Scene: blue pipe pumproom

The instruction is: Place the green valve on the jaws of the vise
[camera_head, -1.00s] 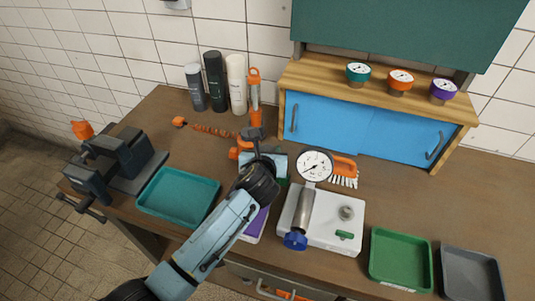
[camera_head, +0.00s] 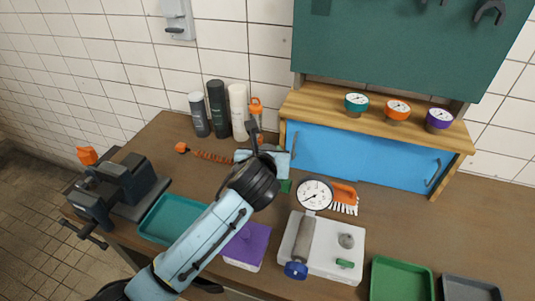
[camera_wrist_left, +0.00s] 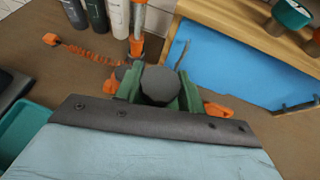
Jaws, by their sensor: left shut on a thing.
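The vise (camera_head: 130,188) is a dark grey block with jaws and a handle at the left end of the bench. My left gripper (camera_head: 264,158) is over the middle of the bench, well right of the vise. In the head view only a small green bit of the valve (camera_head: 286,186) shows beside the gripper; the wrist hides the rest. My right gripper is not in view.
A teal tray (camera_head: 150,228) lies between vise and left arm. Behind stand several bottles (camera_head: 216,108) and an orange coil (camera_head: 212,156). A purple box (camera_head: 247,243), a white gauge stand (camera_head: 328,262) and a green tray (camera_head: 399,283) are in front and right. A blue cabinet (camera_head: 360,155) closes the back.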

